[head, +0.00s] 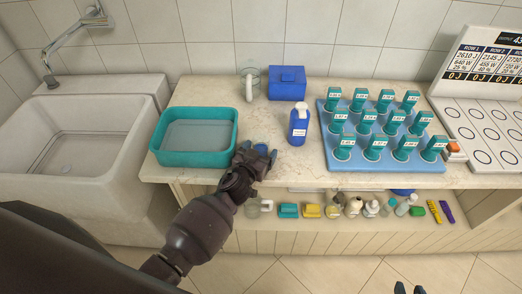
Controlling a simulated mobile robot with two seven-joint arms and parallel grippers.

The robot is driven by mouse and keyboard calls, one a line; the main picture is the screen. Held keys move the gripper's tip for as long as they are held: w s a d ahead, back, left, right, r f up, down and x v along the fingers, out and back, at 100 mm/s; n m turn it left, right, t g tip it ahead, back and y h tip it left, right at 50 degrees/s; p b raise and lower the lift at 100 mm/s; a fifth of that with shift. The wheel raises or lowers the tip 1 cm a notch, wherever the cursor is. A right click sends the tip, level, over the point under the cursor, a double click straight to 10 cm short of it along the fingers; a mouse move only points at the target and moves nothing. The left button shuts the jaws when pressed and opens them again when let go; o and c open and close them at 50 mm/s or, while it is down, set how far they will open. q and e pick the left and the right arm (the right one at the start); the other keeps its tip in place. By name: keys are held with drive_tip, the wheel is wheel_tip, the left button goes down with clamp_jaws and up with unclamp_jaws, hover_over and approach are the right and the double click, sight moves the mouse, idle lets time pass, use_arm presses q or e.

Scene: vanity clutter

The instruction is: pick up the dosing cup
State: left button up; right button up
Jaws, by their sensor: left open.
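A small blue cup-like object (260,147), which looks like the dosing cup, is on the counter near its front edge, right of the teal basin. My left gripper (256,158) is open right at it, with its dark fingers around or beside it. The fingers hide part of the object, and I cannot tell whether they touch it. Two dark fingertips of my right gripper (408,289) show at the bottom edge, apart, with nothing visible between them.
A blue bottle (299,128) stands close on the right. Behind are a clear jug (250,84) and a blue box (287,84). The teal basin (164,158) is left. A blue tray (350,169) holds several teal-topped items. A shelf below holds several small items.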

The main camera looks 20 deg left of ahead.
use_arm(q)
drive_tip(key=c, duration=1)
use_arm(e)
drive_tip(key=shift+w+a+r, duration=0.15)
drive_tip(key=shift+w+r, duration=0.2)
drive_tip(key=shift+w, duration=0.1)
use_arm(q)
drive_tip(key=shift+r, duration=0.25)
use_arm(e)
drive_tip(key=shift+s+f, duration=0.1)
drive_tip(key=shift+s, duration=0.05)
